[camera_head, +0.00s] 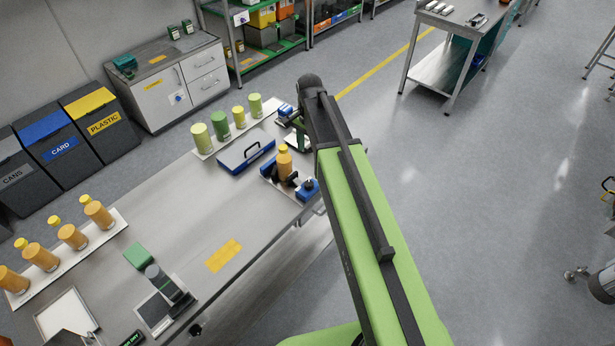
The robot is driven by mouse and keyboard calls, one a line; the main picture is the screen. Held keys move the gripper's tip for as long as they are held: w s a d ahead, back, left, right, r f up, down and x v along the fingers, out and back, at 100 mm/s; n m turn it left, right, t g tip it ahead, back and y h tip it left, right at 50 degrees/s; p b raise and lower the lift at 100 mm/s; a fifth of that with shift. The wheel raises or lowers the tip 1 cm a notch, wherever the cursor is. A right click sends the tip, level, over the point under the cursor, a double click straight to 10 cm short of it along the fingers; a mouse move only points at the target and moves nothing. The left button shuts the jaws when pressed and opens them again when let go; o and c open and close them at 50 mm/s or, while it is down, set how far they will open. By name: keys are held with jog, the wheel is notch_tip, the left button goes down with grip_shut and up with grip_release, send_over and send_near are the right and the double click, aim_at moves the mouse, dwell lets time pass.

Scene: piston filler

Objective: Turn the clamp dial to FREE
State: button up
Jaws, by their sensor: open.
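The piston filler's clamp station is on the steel bench, left of my raised arm. An orange bottle (284,161) with a yellow-orange cap stands upright in it, between dark clamp parts (289,180) and a blue body (267,168). A dark round knob, which looks like the clamp dial (308,184), sits on a blue block at the bench's right edge. Its marking and pointer are too small to read. My green and black arm covers the area just right of it. My gripper cannot be made out; the arm hides it.
On the steel bench (185,205), a blue case (246,157) and a board with green and yellow containers (221,124) stand behind the station. Several orange bottles (72,237) stand at left. A grey device (168,285) is in front. Open floor (460,210) lies right.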

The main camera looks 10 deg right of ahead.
aim_at(309, 184)
notch_tip(309, 184, down, 18)
jog(key=b, duration=1.7)
jog(key=shift+r, duration=0.2)
jog(key=shift+r, duration=0.15)
jog(key=shift+c, duration=0.4)
